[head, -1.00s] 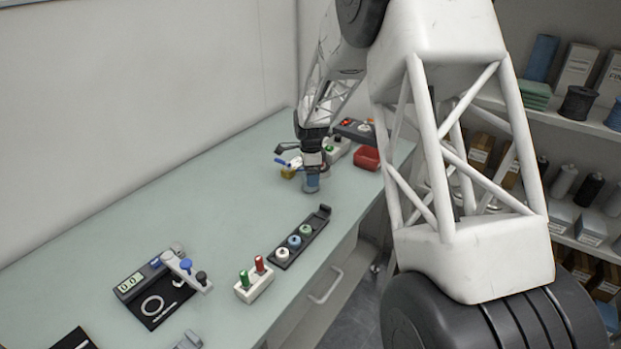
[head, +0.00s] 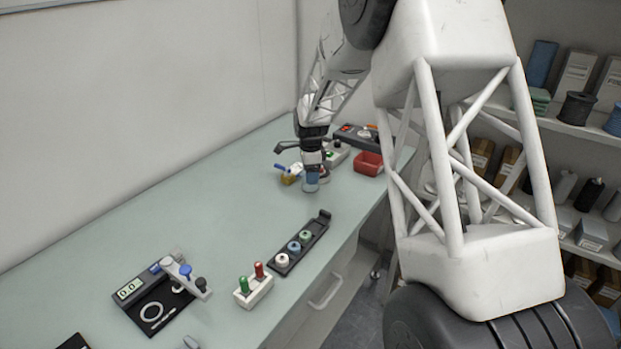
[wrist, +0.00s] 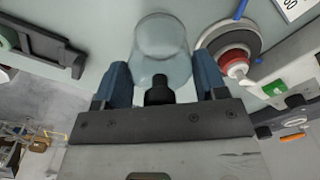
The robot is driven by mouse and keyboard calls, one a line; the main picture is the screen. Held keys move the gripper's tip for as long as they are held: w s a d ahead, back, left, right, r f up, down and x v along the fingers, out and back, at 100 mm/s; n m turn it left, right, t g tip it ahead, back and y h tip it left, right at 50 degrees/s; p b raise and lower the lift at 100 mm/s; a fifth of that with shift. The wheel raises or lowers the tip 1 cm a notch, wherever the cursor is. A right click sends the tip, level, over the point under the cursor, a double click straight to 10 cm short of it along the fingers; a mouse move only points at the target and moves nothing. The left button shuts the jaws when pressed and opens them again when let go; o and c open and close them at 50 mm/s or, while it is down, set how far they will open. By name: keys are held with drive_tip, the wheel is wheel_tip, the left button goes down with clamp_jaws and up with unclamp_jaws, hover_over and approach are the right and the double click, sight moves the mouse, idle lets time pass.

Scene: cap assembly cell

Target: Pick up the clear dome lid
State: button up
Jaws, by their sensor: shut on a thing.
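The clear dome lid (wrist: 161,38) is between the two blue fingers of my gripper (wrist: 161,68) in the wrist view. It is see-through, with a round rim visible. My gripper is shut on it. In the head view my gripper (head: 312,181) points down at the far part of the bench, its blue fingers low over the surface. The lid is hard to make out there, and I cannot tell whether it touches the bench.
Beside the lid is a round grey piece with a red and white centre (wrist: 234,62). A red bin (head: 368,164) and a small yellow item with a blue handle (head: 290,176) are near my gripper. A black rack (head: 300,244) holds several caps.

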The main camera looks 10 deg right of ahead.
wheel_tip(320, 180, up, 8)
drive_tip(key=shift+f, duration=0.2)
drive_tip(key=shift+w, duration=0.1)
idle(0.7)
drive_tip(key=w+d, duration=0.1)
drive_tip(key=w, duration=0.2)
drive_tip(key=w+d, duration=0.2)
drive_tip(key=w, duration=0.1)
drive_tip(key=w+d, duration=0.1)
drive_tip(key=w, duration=0.2)
drive_tip(key=shift+d, duration=0.4)
drive_tip(key=shift+f, duration=0.1)
drive_tip(key=shift+s+f, duration=0.1)
drive_tip(key=shift+f, duration=0.05)
drive_tip(key=shift+f, duration=0.7)
drive_tip(key=shift+f, duration=0.2)
drive_tip(key=shift+f, duration=0.65)
drive_tip(key=shift+f, duration=0.25)
